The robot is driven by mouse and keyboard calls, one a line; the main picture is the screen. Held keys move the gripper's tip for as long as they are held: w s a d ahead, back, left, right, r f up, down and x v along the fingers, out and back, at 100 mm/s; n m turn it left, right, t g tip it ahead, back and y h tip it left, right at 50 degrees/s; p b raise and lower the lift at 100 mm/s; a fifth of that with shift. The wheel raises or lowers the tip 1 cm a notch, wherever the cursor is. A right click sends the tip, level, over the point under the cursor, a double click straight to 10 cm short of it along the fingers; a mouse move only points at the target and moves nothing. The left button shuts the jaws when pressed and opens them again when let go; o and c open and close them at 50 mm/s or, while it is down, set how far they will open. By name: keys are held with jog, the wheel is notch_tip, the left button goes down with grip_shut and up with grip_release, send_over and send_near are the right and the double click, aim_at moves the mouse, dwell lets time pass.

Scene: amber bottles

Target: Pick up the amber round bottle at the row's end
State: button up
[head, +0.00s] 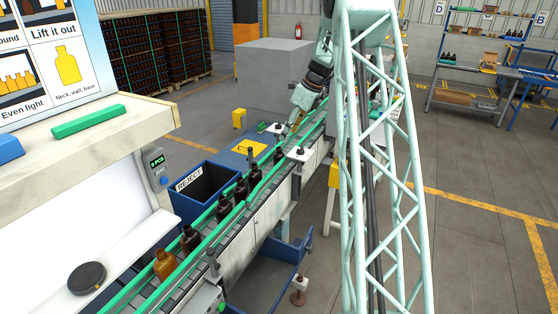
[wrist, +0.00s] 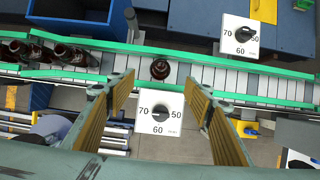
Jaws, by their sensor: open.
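A row of bottles stands on the conveyor in the head view. The bottle at its near end (head: 165,263) is lighter orange-amber with a round body. The others are dark brown, and the one at the far end (head: 278,155) stands a little apart. My gripper (head: 287,130) is over the far part of the conveyor. In the wrist view my gripper (wrist: 160,82) is open and empty, its two yellowish fingers wide apart. A single dark brown bottle (wrist: 160,69) shows from above, just beyond the fingertips, with nothing gripping it.
Green rails (wrist: 230,60) border the conveyor. Dial boxes (wrist: 160,112) stand beside it, one showing between my fingers. A blue reject bin (head: 203,187) adjoins the conveyor. More dark bottles (wrist: 62,52) stand left in the wrist view. The belt right of the lone bottle is clear.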

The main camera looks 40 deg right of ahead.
aim_at(281, 148)
jog(key=shift+p+x, duration=0.3)
jog(key=shift+x, duration=3.85)
jog(key=shift+f, duration=0.15)
jog(key=shift+p+x, duration=0.45)
jog(key=shift+x, duration=2.05)
jog(key=shift+w, duration=0.1)
jog(key=shift+d, duration=0.1)
jog(key=c, duration=1)
